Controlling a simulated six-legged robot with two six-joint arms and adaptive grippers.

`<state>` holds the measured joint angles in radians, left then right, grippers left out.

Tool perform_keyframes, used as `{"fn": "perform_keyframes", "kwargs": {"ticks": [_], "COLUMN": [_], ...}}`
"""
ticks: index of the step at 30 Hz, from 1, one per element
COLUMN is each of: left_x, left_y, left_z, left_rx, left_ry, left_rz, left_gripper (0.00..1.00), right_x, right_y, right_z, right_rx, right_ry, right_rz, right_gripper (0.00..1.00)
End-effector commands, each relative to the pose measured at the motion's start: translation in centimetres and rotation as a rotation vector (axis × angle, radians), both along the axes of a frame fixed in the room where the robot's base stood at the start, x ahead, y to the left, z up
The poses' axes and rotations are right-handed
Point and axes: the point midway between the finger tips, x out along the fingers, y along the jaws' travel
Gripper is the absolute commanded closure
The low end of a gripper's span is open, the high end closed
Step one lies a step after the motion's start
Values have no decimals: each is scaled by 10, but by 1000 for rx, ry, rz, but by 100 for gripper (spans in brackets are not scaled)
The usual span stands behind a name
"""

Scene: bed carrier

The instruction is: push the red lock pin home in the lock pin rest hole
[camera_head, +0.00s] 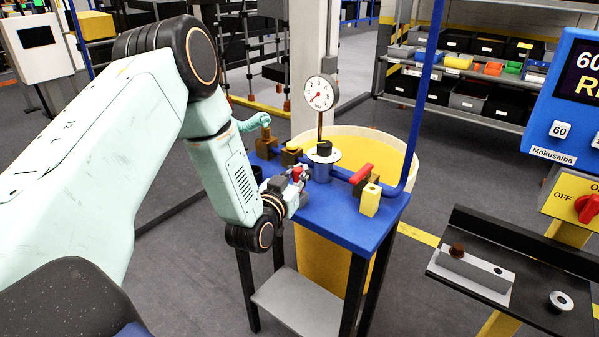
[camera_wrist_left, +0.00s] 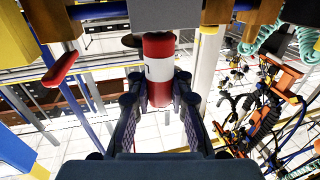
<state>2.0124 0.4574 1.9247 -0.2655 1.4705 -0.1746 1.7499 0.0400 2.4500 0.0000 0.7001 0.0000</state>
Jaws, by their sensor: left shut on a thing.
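The red lock pin (camera_head: 297,173) shows as a small red piece at my left gripper (camera_head: 300,182), over the near left part of the blue table. In the left wrist view the red pin (camera_wrist_left: 158,92) is a red cylinder with a white band, between the two dark fingers of my left gripper (camera_wrist_left: 160,100). The gripper is shut on it. The pin's far end meets or passes behind a grey block (camera_wrist_left: 166,15) at the top edge. I cannot tell the rest hole in either view, nor how deep the pin sits. My right gripper is not in view.
The blue table (camera_head: 340,225) carries a dial gauge (camera_head: 321,92), a red-handled valve (camera_head: 361,174), a yellow block (camera_head: 370,199) and brass fittings (camera_head: 291,154). A blue pipe (camera_head: 425,90) rises at its right. A black bench (camera_head: 540,295) with a grey block stands right.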

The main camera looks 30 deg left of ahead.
Motion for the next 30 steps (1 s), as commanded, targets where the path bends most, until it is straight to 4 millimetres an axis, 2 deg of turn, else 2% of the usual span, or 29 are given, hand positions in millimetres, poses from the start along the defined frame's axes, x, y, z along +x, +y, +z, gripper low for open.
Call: {"fn": "perform_keyframes", "kwargs": {"ticks": [6, 7, 18, 26, 30], "left_x": [0, 0, 0, 0, -8], "left_y": [0, 0, 0, 0, -1], "left_z": [-5, -6, -4, -5, -5], "left_rx": [0, 0, 0, 0, -2], "left_ry": [0, -1, -1, 0, 1], "left_rz": [0, 0, 0, 0, 1], "left_gripper": [100, 85, 54, 54, 54], "right_x": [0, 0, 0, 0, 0], "right_y": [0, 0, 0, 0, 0], "right_z": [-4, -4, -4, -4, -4], "right_rx": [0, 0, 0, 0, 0], "right_ry": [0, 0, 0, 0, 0], "right_rz": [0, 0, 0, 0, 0], "right_gripper": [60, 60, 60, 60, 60]}}
